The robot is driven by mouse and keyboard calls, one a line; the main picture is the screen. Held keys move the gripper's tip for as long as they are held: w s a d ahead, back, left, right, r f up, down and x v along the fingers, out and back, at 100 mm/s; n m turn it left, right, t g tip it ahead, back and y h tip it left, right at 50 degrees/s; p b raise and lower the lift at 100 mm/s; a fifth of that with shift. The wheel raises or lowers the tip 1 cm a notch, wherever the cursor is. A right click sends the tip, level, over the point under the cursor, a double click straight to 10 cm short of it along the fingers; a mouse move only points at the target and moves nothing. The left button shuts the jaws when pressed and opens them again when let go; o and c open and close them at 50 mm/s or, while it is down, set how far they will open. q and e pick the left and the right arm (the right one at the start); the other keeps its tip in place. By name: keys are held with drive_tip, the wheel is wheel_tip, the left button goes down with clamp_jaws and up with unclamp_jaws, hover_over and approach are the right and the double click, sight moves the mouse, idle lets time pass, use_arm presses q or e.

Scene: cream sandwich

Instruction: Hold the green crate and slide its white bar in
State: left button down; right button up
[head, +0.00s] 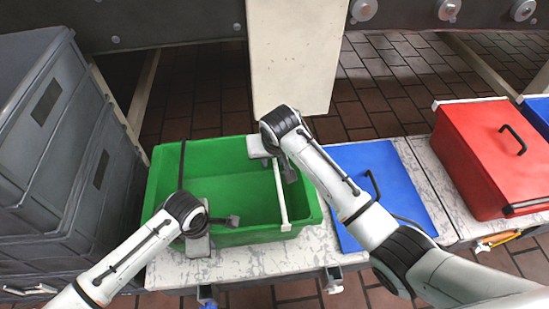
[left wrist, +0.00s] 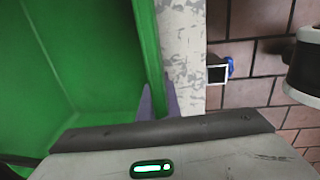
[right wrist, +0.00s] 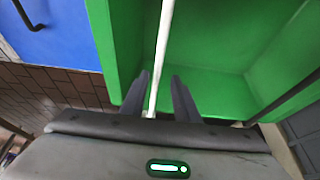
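The green crate (head: 235,178) stands open on the table, seen in the head view. My left gripper (head: 233,221) is at its near wall; in the left wrist view its fingers (left wrist: 158,98) are close together on either side of the crate's rim, shut on it. The white bar (head: 280,200) spans the right part of the crate, its near end at the near wall. My right gripper (head: 289,172) is above the bar's far part. In the right wrist view its fingers (right wrist: 161,85) stand apart with the bar (right wrist: 163,45) between them, a gap showing. The bar's far end is hidden.
A black bar (head: 182,165) crosses the crate's left part. A blue lid (head: 385,190) lies right of the crate, and a red box (head: 485,165) stands beyond it. Grey stacked crates (head: 60,150) are at left. A cream post (head: 290,60) stands behind.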

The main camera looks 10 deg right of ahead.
drive_tip(key=v, duration=1.2)
use_arm(q)
drive_tip(key=c, duration=1.8)
unclamp_jaws()
drive_tip(key=shift+c, duration=0.2)
use_arm(e)
drive_tip(key=shift+r, duration=0.15)
